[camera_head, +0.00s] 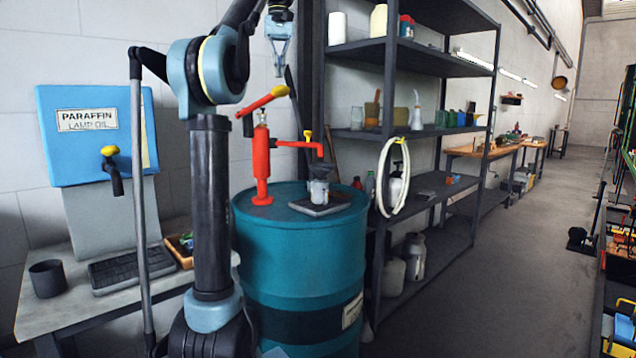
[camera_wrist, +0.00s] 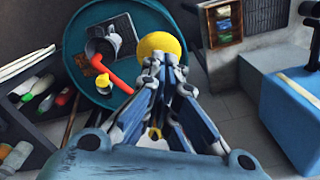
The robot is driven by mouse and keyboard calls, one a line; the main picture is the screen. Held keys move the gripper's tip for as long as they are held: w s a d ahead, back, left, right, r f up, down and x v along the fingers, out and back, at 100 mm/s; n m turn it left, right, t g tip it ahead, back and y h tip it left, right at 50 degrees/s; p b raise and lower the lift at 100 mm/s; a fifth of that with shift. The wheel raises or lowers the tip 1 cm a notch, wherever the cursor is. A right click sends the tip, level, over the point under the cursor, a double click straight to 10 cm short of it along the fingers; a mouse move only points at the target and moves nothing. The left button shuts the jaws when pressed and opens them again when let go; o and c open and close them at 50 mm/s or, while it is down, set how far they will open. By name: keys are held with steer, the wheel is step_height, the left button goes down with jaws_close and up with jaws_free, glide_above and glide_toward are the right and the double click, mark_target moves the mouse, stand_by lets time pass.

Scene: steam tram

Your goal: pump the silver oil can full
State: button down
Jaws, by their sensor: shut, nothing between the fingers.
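The silver oil can (camera_head: 319,191) stands upright on a dark tray (camera_head: 322,207) on top of the teal drum (camera_head: 300,245), under the spout end of the red pump (camera_head: 262,165). The can also shows in the wrist view (camera_wrist: 100,47). The pump's red lever (camera_head: 255,104) slants up to a yellow knob (camera_head: 280,91). My gripper (camera_head: 279,73) is shut and empty, just above the knob. In the wrist view the fingertips (camera_wrist: 163,62) overlap the knob's edge (camera_wrist: 160,43); I cannot tell whether they touch. The liquid level in the can is not visible.
A dark shelf unit (camera_head: 405,135) with bottles and a hanging hose (camera_head: 390,190) is close right of the drum.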

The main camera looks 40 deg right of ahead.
steer(key=shift+r, duration=2.7)
steer(key=w+a+f+n+t, duration=0.1)
steer(key=w+a+f+n, duration=0.2)
steer(key=a+f, duration=1.9)
steer(key=s+a+f, duration=0.4)
steer(key=s+f, duration=0.2)
steer(key=f, duration=0.8)
steer(key=s+a+f+n, duration=0.1)
steer(key=s+a+f, duration=0.4)
steer(key=f, duration=1)
steer(key=s+a+f+n+t, duration=0.1)
steer(key=s+a+f, duration=0.4)
steer(key=f, duration=1)
steer(key=shift+s, duration=1.25)
